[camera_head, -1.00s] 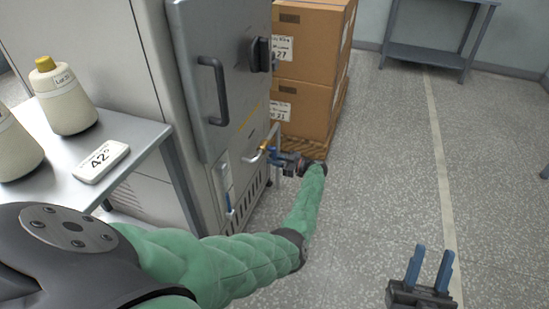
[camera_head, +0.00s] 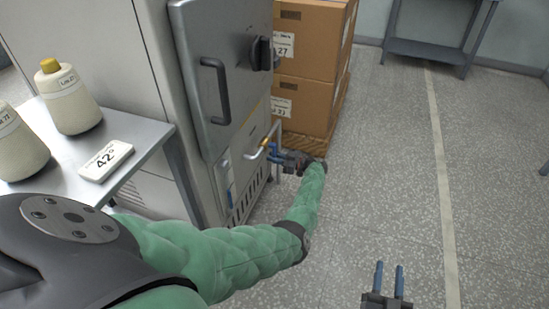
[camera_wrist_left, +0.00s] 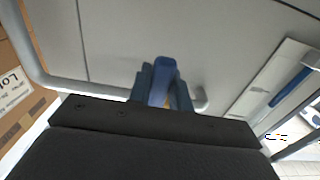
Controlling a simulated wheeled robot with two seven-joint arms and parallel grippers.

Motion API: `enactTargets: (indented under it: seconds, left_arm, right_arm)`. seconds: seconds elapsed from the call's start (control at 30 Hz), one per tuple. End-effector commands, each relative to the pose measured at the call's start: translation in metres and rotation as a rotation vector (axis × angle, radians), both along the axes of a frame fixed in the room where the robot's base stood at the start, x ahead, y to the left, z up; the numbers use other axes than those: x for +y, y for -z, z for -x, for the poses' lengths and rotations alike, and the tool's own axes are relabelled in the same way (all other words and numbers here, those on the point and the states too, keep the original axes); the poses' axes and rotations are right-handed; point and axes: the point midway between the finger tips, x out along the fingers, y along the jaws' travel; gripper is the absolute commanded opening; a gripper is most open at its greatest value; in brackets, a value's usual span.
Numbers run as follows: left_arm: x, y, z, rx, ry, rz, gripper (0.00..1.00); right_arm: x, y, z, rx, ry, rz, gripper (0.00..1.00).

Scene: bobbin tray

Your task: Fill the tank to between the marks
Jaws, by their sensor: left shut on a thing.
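The tank is part of a grey steel cabinet (camera_head: 205,100). A pale strip with a blue column, seemingly its level gauge (camera_head: 228,192), is low on the front; it also shows in the left wrist view (camera_wrist_left: 288,85). The marks are too small to read. A bent pipe (camera_head: 252,157) with a yellow-orange part sits beside it. My left gripper (camera_head: 273,153) is at this pipe. In the left wrist view its fingers (camera_wrist_left: 161,85) are shut on a blue handle (camera_wrist_left: 164,68), with orange just behind. My right gripper (camera_head: 389,268) is open and empty above the floor.
A metal side table (camera_head: 140,140) at left holds yarn cones (camera_head: 72,100) and a white display (camera_head: 105,160) reading 42. Cardboard boxes (camera_head: 310,105) stand on a pallet behind the left gripper. A bench (camera_head: 425,50) stands at the back. The floor at right is clear.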

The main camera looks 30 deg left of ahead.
Motion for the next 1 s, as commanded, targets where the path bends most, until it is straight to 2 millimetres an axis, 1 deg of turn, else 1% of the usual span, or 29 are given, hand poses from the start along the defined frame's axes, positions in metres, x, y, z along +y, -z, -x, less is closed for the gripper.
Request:
enactTargets:
  seconds: [0.23, 0.27, 0.3, 0.37, 0.63, 0.77, 0.87, 1.0]
  left_arm:
    - [-0.002, 0.0, 0.0, 0.002, 0.001, 0.0, 0.0]
    - [-0.002, 0.001, 0.0, 0.002, 0.001, 0.0, 0.22]
    - [-0.002, 0.0, 0.0, 0.002, 0.001, 0.0, 0.3]
    - [-0.002, 0.0, 0.0, 0.002, 0.001, 0.0, 0.41]
    - [-0.001, 0.0, 0.0, 0.001, 0.0, 0.0, 0.42]
    - [-0.004, 0.0, -0.001, 0.001, 0.0, 0.0, 0.42]
    - [-0.011, 0.001, -0.003, 0.002, 0.0, 0.0, 0.42]
    - [-0.028, 0.001, -0.007, 0.002, 0.001, 0.001, 0.42]
  right_arm:
    - [0.0, 0.0, 0.0, -0.001, 0.0, 0.0, 0.36]
    - [0.0, 0.0, 0.0, -0.001, 0.0, 0.0, 0.36]
    - [0.0, 0.0, 0.0, -0.001, 0.0, 0.0, 0.36]
    - [0.0, 0.0, 0.0, -0.001, 0.0, 0.0, 0.36]
    - [0.0, 0.0, 0.0, -0.002, 0.0, -0.001, 0.36]
    - [0.0, 0.0, 0.0, -0.002, 0.0, -0.001, 0.36]
    - [0.0, -0.002, 0.0, -0.007, 0.001, -0.001, 0.36]
    - [-0.001, -0.006, 0.0, -0.02, 0.002, -0.005, 0.36]
